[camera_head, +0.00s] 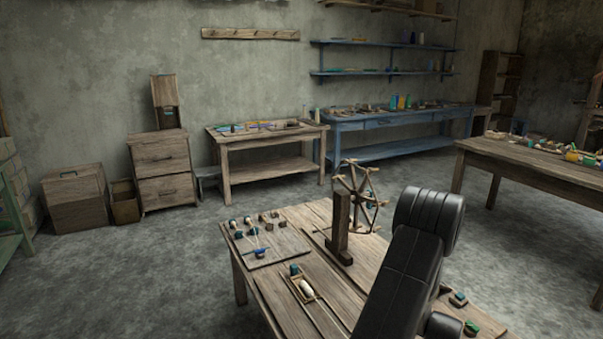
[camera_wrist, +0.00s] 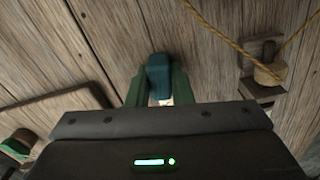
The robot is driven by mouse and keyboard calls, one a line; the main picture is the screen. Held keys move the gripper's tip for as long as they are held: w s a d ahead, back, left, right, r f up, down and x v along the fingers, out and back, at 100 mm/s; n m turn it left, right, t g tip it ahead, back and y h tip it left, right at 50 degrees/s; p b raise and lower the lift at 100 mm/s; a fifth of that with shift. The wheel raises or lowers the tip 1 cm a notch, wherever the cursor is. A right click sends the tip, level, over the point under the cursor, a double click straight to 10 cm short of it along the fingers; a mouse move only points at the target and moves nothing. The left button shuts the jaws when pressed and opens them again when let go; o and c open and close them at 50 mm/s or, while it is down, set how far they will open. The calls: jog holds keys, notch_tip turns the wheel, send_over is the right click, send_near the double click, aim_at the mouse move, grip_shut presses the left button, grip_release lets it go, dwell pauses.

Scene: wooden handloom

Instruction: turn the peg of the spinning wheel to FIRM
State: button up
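The spinning wheel (camera_head: 358,200) stands on the near wooden table in the head view, with its spoked wheel beside a dark upright post (camera_head: 340,222). In the wrist view, my gripper (camera_wrist: 159,88) has its two green fingers on either side of a blue-teal block-like piece (camera_wrist: 158,70), which may be the peg. The fingers lie close along its sides; I cannot tell whether they press on it. No FIRM mark is legible. A cord (camera_wrist: 228,40) runs to a small wooden whorl (camera_wrist: 268,74) at the right. My arm hides the gripper in the head view.
A board (camera_head: 265,245) with small coloured pieces and a narrow tray (camera_head: 318,300) with a white spool lie on the near table. A dark-edged panel (camera_wrist: 60,107) and a green spool (camera_wrist: 18,143) lie at the left of the wrist view. Grey floor surrounds the table.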

jog(key=shift+f+n+b, duration=0.25)
jog(key=shift+n+b, duration=0.2)
jog(key=shift+n, duration=0.35)
jog(key=n, duration=0.2)
jog(key=n+b, duration=0.1)
jog(key=n, duration=0.1)
jog(key=shift+s+a+r+n, duration=0.1)
jog(key=shift+s+n, duration=0.05)
jog(key=shift+n, duration=0.25)
jog(key=o, duration=0.8)
jog(key=shift+s, duration=0.1)
jog(key=shift+o, duration=0.2)
notch_tip(320, 180, up, 7)
jog(key=p, duration=0.3)
jog(key=shift+r+p, duration=0.15)
jog(key=shift+p, duration=0.2)
jog(key=shift+w, duration=0.2)
